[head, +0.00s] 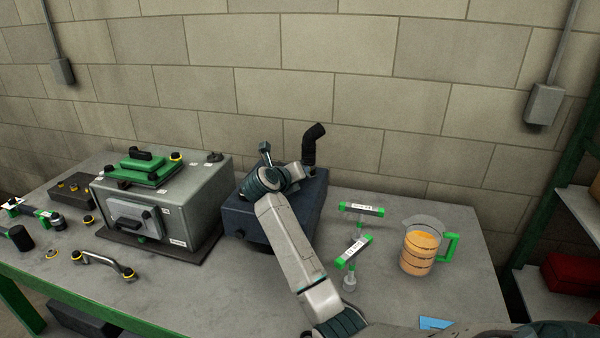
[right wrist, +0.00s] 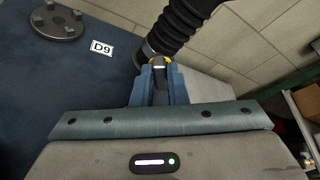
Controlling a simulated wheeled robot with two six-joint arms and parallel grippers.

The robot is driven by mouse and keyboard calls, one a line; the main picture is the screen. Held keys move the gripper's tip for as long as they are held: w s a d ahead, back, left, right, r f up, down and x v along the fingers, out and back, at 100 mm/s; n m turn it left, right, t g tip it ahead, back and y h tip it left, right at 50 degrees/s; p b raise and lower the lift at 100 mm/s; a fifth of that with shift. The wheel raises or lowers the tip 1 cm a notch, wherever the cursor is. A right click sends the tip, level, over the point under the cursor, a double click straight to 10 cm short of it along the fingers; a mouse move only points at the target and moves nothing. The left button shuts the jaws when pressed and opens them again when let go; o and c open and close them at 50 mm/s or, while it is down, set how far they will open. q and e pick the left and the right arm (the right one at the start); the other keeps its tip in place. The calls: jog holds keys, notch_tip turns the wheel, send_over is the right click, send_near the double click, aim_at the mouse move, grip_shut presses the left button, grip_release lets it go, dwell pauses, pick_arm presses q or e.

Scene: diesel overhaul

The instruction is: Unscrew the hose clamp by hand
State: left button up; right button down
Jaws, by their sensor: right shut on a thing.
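The black ribbed hose (head: 314,145) rises and bends at its top from the back of a dark blue engine block (head: 232,212). The right wrist view shows the hose (right wrist: 185,28) close up, with the hose clamp (right wrist: 160,61) at its lower end, marked by yellow on its key. My right gripper (right wrist: 160,70) is shut on the clamp's key, one blue finger on each side. The fingers cover part of the clamp. In the head view my right arm hides the clamp. My left gripper is not in view.
A grey machine box (head: 190,205) with green parts stands left of the block. Two green-ended tools (head: 361,209) (head: 353,250) and a jug of orange liquid (head: 418,252) stand right. A curved handle (head: 105,263) lies front left. The bench is clear at front centre.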

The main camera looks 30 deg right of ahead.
jog(key=c, duration=1.4)
grip_release()
jog(key=shift+c, duration=0.2)
jog(key=b+v, duration=0.4)
jog(key=v, duration=0.6)
jog(key=shift+w+a, duration=0.1)
jog(key=shift+a, duration=0.05)
jog(key=shift+s+a+r, duration=0.15)
jog(key=shift+s+a, duration=0.05)
jog(key=shift+a, duration=0.05)
